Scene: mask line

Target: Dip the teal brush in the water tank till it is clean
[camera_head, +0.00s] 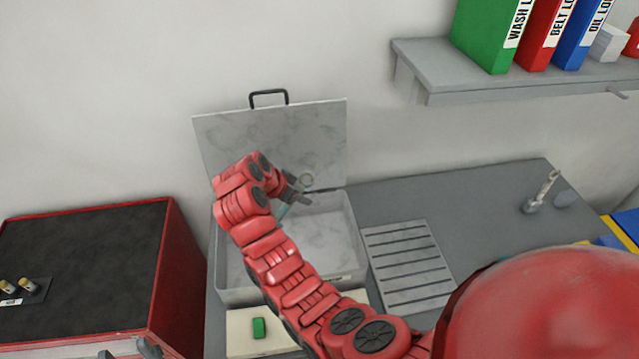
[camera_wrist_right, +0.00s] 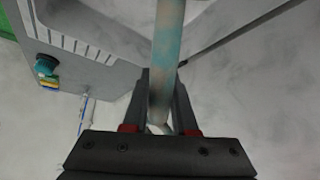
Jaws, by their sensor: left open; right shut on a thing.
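The water tank (camera_head: 230,285) is a grey open box against the wall, with its lid (camera_head: 270,145) raised behind it. My right gripper (camera_head: 297,190) is shut on the teal brush (camera_head: 286,210) over the tank's back part. A ring shows at the brush's upper end. In the right wrist view the teal brush (camera_wrist_right: 168,45) runs between the fingers of my right gripper (camera_wrist_right: 160,85), with brownish smudges on it. Its lower end is hard to see in the head view, so I cannot tell whether it touches water. My left gripper (camera_head: 127,352) is open and empty at the bottom edge.
A slatted grey rack (camera_head: 408,265) lies right of the tank. A green button (camera_head: 258,328) is on a pale panel in front. A red cabinet with a black top (camera_head: 90,255) stands left. A shelf (camera_head: 520,80) with binders hangs upper right.

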